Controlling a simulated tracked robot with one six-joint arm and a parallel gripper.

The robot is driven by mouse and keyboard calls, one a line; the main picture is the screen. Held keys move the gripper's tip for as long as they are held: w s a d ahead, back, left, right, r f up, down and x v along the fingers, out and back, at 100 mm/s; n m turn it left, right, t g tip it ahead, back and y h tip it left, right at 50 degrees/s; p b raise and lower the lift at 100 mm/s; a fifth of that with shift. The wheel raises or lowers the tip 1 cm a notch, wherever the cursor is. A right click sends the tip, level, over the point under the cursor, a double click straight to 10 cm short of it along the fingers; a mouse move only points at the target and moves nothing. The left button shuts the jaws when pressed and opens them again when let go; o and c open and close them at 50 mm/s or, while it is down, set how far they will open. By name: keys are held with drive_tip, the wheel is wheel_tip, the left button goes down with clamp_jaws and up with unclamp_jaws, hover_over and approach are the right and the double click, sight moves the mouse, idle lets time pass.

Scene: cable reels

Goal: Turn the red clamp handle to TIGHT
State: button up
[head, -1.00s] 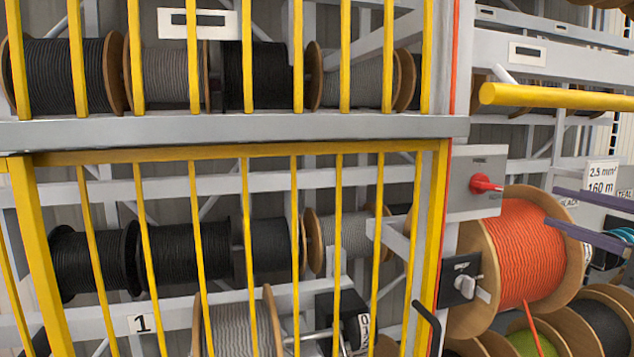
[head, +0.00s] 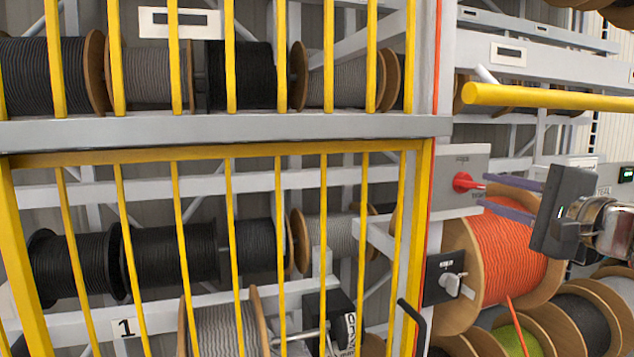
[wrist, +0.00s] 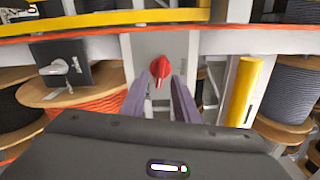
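The red clamp handle (head: 466,182) sits on the front of a grey box (head: 452,163) fixed to the rack post. In the head view its narrow end points right, toward small lettering that I cannot read surely. My gripper (head: 487,190) reaches in from the right with two purple fingers spread apart and its fingertips just short of the handle. In the wrist view the handle (wrist: 160,68) shows in the gap between the open fingertips (wrist: 159,76), slightly beyond them. Nothing is between the fingers' inner faces that I can see held.
An orange cable reel (head: 510,255) stands below and behind the fingers. A black switch plate with a grey knob (head: 450,284) is below the box. A yellow bar (head: 545,97) juts out above my gripper. A yellow barred gate (head: 228,250) fills the left.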

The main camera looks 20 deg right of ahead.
sight(475, 187)
drive_tip(key=shift+w, duration=1.75)
clamp_jaws()
